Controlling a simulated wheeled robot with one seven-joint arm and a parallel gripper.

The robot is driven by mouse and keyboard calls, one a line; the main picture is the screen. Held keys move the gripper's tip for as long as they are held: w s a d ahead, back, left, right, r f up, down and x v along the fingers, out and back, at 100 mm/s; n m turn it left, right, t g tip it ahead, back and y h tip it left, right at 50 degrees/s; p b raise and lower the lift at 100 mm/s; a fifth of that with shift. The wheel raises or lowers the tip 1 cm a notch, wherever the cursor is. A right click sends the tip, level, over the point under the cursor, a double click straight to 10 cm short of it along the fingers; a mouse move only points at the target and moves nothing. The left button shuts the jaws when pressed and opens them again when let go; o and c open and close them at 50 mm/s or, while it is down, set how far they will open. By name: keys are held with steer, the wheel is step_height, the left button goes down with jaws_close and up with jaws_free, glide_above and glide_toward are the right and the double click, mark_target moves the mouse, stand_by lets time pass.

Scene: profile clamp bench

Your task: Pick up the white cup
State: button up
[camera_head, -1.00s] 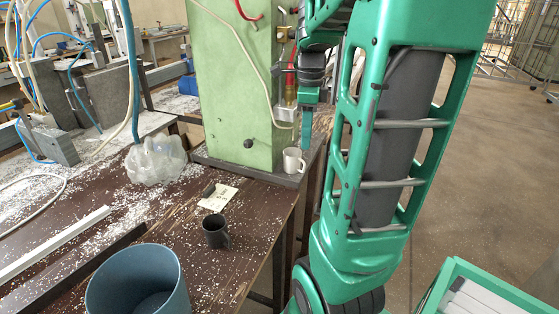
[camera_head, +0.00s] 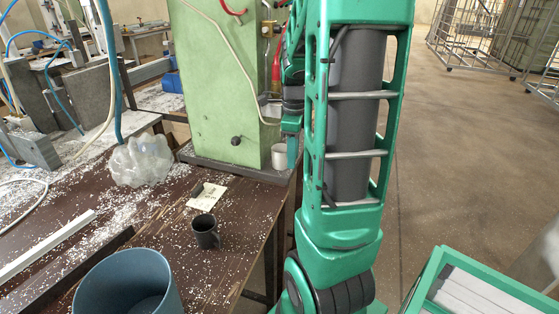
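The white cup (camera_head: 280,156) stands upright on the dark base ledge at the foot of the green machine column, near the table's right edge. My gripper (camera_head: 292,151) is pointing down right beside the cup, at its right side. One green finger shows, and it covers the cup's right side, where the handle was seen before. The other finger is not clearly visible. I cannot tell whether the finger touches the cup or how wide the gripper stands.
The green column (camera_head: 218,85) rises just left of the cup. Open floor lies to the right.

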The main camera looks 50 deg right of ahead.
steer(key=shift+f, duration=0.6)
jaws_close()
steer(key=shift+r, duration=0.25)
steer(key=shift+r, duration=1.5)
steer(key=s+d, duration=0.3)
steer(key=s, duration=0.5)
steer(key=s+d, duration=0.4)
steer(key=s, duration=0.4)
steer(key=shift+s, duration=0.2)
steer(key=shift+s, duration=0.1)
